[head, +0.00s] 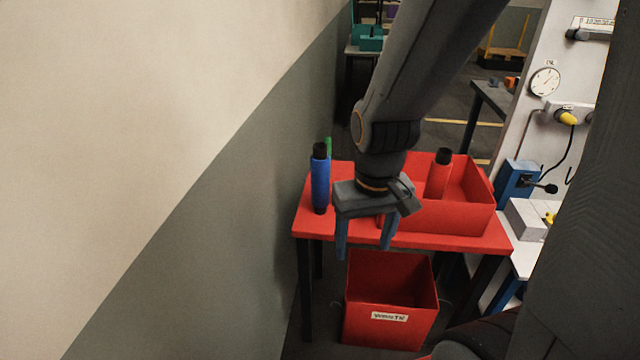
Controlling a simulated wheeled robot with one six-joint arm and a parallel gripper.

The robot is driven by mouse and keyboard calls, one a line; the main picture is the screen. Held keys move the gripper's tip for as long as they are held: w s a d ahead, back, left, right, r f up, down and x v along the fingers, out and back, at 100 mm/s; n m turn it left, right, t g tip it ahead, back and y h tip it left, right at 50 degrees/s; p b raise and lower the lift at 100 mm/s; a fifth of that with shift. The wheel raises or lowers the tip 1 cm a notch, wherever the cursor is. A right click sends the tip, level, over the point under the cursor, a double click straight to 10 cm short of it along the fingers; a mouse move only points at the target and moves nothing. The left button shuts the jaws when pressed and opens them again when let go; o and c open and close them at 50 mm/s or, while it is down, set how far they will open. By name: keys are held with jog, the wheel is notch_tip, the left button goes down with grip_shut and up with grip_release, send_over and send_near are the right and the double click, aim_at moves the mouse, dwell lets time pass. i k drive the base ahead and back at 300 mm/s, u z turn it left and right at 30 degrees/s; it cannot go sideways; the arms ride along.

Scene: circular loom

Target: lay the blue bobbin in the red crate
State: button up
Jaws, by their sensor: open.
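The blue bobbin (320,181) stands upright, with black ends, at the left end of the red table (322,229). The red crate (455,217) sits on the right part of that table. A red bobbin (440,176) with a black top shows above its front wall, seemingly inside. My gripper (364,249) is open, fingers pointing down, in front of the table between the blue bobbin and the crate. Nothing shows held in it. It and my arm hide part of the tabletop and the crate's left side.
A green bobbin (328,147) is partly hidden behind the blue one. A red labelled bin (390,337) stands on the floor below the table. A wall (240,210) runs close along the left. A white machine panel (545,110) with a gauge stands at right.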

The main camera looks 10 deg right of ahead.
aim_at(419, 190)
jog(key=z, duration=0.65)
jog(key=k, duration=0.9)
jog(key=u, duration=0.05)
jog(key=i, duration=0.4)
jog(key=z, duration=0.05)
